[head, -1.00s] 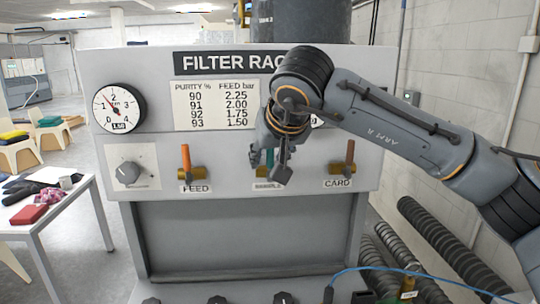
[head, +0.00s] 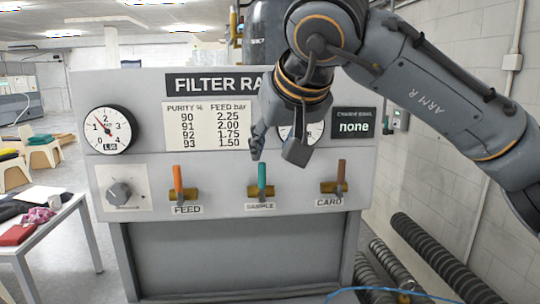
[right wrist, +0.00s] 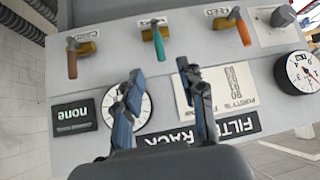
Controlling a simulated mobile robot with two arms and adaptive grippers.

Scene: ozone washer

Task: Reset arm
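My right gripper (head: 278,150) is raised in front of the upper part of the filter rack panel (head: 88,155). In the right wrist view its two fingers (right wrist: 162,85) are spread apart with nothing between them. In the head view it hangs above the green-handled SAMPLE valve (head: 262,176), apart from it. It partly hides the title and the second gauge (head: 286,134). The orange FEED valve (head: 178,180) and the brown-orange CARD valve (head: 341,175) also have upright handles. My left gripper is in neither view now.
A pressure gauge (head: 108,130) and a grey knob (head: 119,194) are at the panel's left. A display (head: 354,123) reads "none". A white table (head: 55,222) stands left, ribbed hoses (head: 435,255) lie right by the wall.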

